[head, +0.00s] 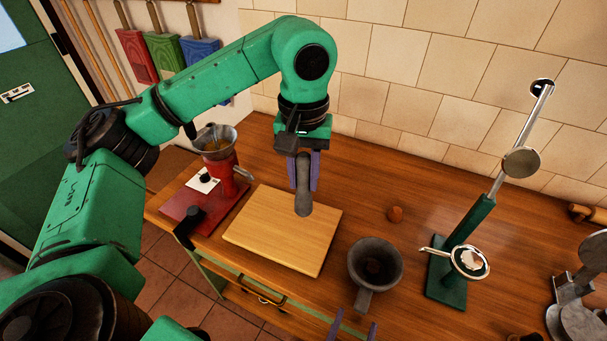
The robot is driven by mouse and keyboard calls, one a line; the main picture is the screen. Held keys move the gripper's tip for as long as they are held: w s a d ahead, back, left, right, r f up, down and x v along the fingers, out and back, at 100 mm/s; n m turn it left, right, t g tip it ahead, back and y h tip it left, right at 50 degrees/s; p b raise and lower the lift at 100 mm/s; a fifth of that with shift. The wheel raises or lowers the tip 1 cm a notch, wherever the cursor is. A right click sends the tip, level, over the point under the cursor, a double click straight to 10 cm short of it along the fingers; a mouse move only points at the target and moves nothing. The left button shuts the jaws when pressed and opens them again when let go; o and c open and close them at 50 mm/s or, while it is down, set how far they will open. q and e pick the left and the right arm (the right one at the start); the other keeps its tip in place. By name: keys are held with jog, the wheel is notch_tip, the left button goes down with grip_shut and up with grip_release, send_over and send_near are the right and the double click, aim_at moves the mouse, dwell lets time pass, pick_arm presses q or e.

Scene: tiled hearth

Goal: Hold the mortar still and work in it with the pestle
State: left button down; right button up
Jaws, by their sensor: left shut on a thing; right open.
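The dark grey stone mortar (353,262) stands upright on the wooden counter, right of centre, with its handle pointing toward me. Its inside is dark, with something brownish at the bottom that I cannot make out. My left gripper (304,186) is shut on the grey pestle (304,205), which hangs upright with its thick end down, over the cutting board and up-left of the mortar. My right gripper (354,331) shows only its purple fingertips at the bottom edge. They are open, on either side of the line of the mortar's handle, apparently not touching it.
A pale cutting board (270,244) lies left of the mortar. A green stand (470,222) with a chrome arm and ring rises at right. Metal equipment (580,318) fills the right edge.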

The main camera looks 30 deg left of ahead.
aim_at(359, 313)
jog(key=w, duration=0.5)
jog(key=shift+w, duration=0.2)
grip_shut()
dwell(2.1)
